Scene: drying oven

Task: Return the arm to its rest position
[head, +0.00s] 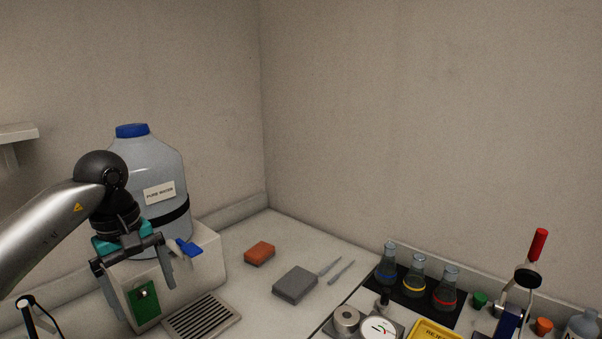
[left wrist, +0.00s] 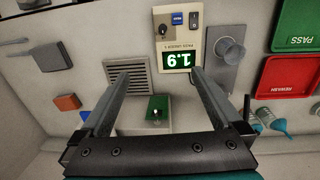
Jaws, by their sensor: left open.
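My left gripper (head: 135,280) is in front of the water dispenser at the left of the head view, its arm coming in from the left. In the left wrist view its two fingers (left wrist: 160,75) are spread wide with nothing between them. My right gripper is in neither view.
A large water bottle (head: 160,185) with a blue cap stands on the dispenser (head: 207,260), close behind my left gripper. An orange block (head: 259,253) and grey block (head: 295,285) lie on the bench. Several flasks (head: 415,275) stand at right. A meter (left wrist: 178,40) shows 1.9.

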